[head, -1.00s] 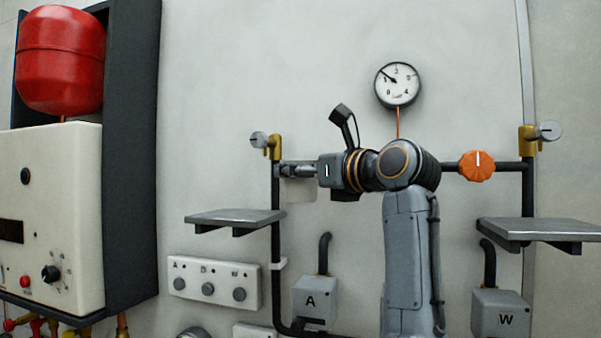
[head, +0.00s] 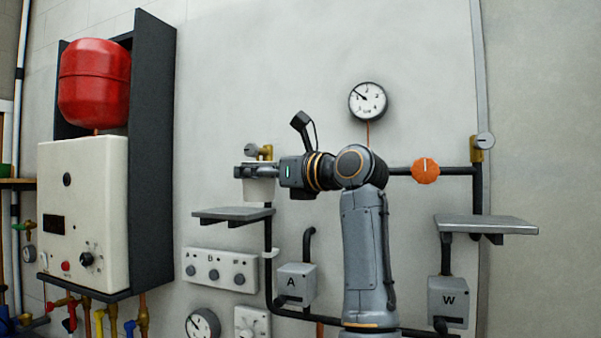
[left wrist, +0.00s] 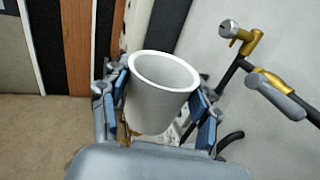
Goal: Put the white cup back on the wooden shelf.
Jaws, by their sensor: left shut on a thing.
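The white cup (head: 258,190) is held upright in my left gripper (head: 255,172), in front of the wall and near the right end of the left grey shelf. In the left wrist view the white cup (left wrist: 158,105) sits between the two blue-padded fingers, its open rim facing up, and it looks empty inside. A wooden shelf (head: 18,184) shows only in part at the far left edge of the head view, well away from the cup. My right gripper is not in view.
A boiler (head: 84,210) with a red tank (head: 95,85) in a dark frame stands between the cup and the wooden shelf. A green item (head: 5,170) is on that shelf. Grey shelves (head: 232,214) (head: 485,224), pipes and an orange knob (head: 425,171) line the wall.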

